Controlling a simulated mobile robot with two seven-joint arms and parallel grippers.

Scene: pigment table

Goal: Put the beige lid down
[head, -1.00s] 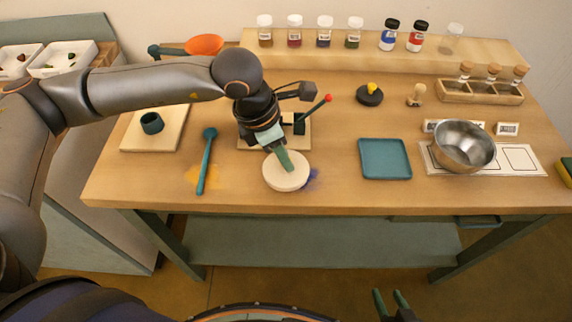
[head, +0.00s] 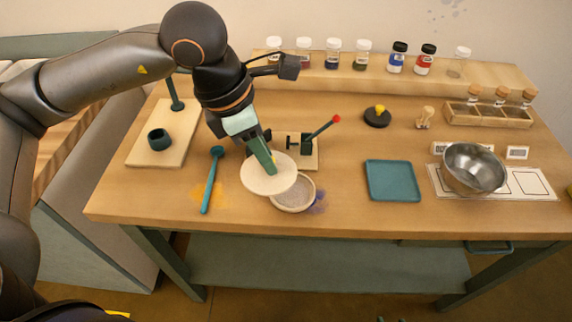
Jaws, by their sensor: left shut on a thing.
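The beige lid (head: 262,181) is a flat round disc. My left gripper (head: 268,163) is shut on it from above and holds it slightly tilted, raised above the table. A round beige-rimmed bowl (head: 293,205) with a greyish inside stands uncovered on the table, just to the lower right of the lid. The lid overlaps part of the bowl's left rim in the head view. My right gripper is not visible in this view.
A teal spoon (head: 211,182) lies left of the lid by an orange stain. A lever device (head: 306,145) stands close behind. A teal tray (head: 393,181) and a metal bowl (head: 473,169) are to the right. Bare wood (head: 342,190) lies between bowl and tray.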

